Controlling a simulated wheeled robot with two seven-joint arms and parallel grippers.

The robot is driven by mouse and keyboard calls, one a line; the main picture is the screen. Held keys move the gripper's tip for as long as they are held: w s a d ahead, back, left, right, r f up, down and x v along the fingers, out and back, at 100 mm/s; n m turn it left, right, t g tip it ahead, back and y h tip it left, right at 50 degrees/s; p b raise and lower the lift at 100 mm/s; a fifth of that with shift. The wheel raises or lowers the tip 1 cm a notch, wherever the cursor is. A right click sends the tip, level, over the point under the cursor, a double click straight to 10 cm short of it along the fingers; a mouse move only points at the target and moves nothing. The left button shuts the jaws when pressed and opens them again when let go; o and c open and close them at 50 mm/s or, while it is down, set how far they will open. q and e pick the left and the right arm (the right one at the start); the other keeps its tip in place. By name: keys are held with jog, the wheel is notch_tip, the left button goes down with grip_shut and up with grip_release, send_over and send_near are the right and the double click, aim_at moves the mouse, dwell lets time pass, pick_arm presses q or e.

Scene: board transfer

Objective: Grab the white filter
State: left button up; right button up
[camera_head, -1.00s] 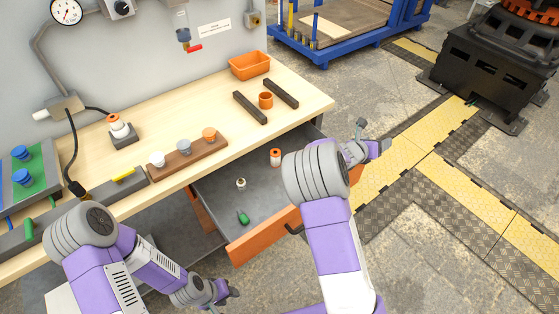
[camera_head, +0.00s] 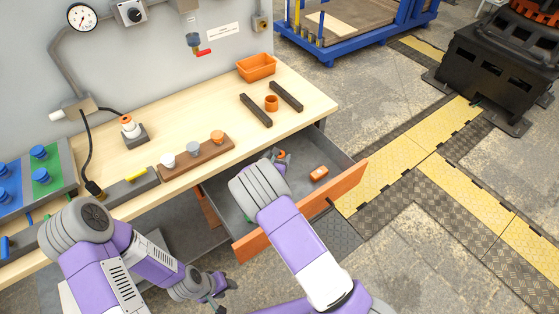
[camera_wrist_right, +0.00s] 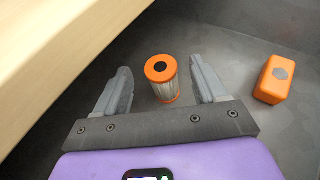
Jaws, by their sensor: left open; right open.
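A filter with a white pleated body and orange end caps (camera_wrist_right: 167,91) stands upright in the open drawer (camera_head: 347,184). In the right wrist view it stands between the spread fingers of my right gripper (camera_head: 274,156), slightly beyond their tips, with gaps on both sides. In the head view my right gripper is small, inside the drawer by the table edge, and only a bit of the filter's orange shows. My left gripper (camera_head: 219,292) is open and empty, low in front of the table and far from the filter.
An orange box (camera_wrist_right: 274,80) lies in the drawer right of the filter. The table edge (camera_wrist_right: 65,60) is close on the left. A brown rack (camera_head: 197,160) with white, grey and orange pieces, a small stand (camera_head: 133,136) and an orange bin (camera_head: 257,66) are on the table.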

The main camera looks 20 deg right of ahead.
jog(key=x, duration=0.3)
jog(key=shift+w+d+f+b, duration=0.1)
jog(key=shift+d+f+b, duration=0.1)
jog(key=shift+b, duration=0.1)
jog(key=shift+a, duration=0.1)
jog(key=c, duration=1.1)
jog(key=shift+o, duration=0.2)
jog(key=shift+r, duration=0.1)
